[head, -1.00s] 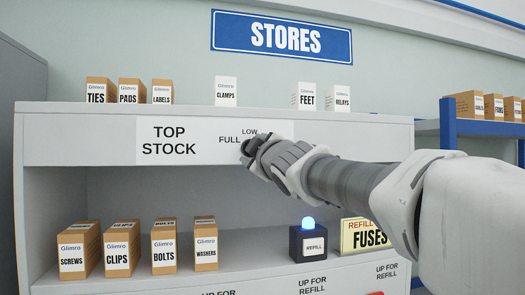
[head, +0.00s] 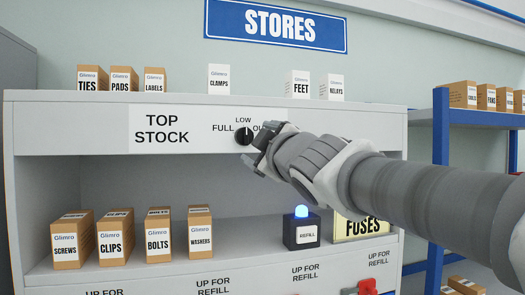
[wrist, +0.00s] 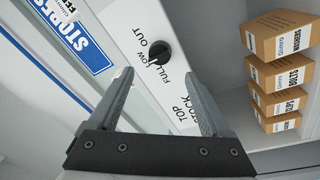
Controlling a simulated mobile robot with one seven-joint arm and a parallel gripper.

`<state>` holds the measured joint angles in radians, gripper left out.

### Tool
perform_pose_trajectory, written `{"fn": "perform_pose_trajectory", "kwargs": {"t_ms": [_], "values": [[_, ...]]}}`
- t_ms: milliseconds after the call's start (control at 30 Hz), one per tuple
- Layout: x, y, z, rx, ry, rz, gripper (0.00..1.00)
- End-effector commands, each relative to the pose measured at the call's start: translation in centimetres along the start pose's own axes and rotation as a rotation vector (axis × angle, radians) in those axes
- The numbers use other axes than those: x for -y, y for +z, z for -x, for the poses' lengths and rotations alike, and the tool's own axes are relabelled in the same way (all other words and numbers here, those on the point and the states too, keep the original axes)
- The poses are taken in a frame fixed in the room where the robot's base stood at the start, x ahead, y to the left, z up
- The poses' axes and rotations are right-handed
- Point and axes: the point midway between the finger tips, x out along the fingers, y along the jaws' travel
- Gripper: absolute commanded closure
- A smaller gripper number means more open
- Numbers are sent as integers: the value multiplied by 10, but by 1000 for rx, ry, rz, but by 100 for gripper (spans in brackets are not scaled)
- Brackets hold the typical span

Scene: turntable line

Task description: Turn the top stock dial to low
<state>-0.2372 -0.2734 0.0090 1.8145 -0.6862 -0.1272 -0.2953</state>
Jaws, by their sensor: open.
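The top stock dial (head: 244,137) is a round black knob on the white top panel, right of the TOP STOCK label (head: 161,129). FULL is at its left, LOW above it, and OUT at its right, partly covered by my gripper. Its pale pointer mark looks to point up near LOW, but it is small. My gripper (head: 262,148) is just right of the dial in the head view. In the wrist view, my gripper (wrist: 159,72) is open and empty, and the dial (wrist: 160,51) shows just beyond the fingertips, not clasped. I see no clear contact.
Several small boxes (head: 120,79) stand on top of the unit. Boxes (head: 115,237) also stand on the shelf below the panel. A REFILL block with a lit blue lamp (head: 301,233) and a yellow FUSES sign (head: 360,226) stand below my arm.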

Motion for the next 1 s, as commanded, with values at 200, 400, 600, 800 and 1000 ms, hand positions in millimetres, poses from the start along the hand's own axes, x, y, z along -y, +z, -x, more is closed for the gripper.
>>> {"fn": "perform_pose_trajectory", "kwargs": {"t_ms": [200,400,600,800,1000], "values": [[0,-1,41,-2,1,-2,18],[0,-1,71,-2,0,-1,18],[0,0,86,0,-1,-1,18],[0,1,90,1,0,-1,18],[0,0,89,1,0,-1,18]]}}
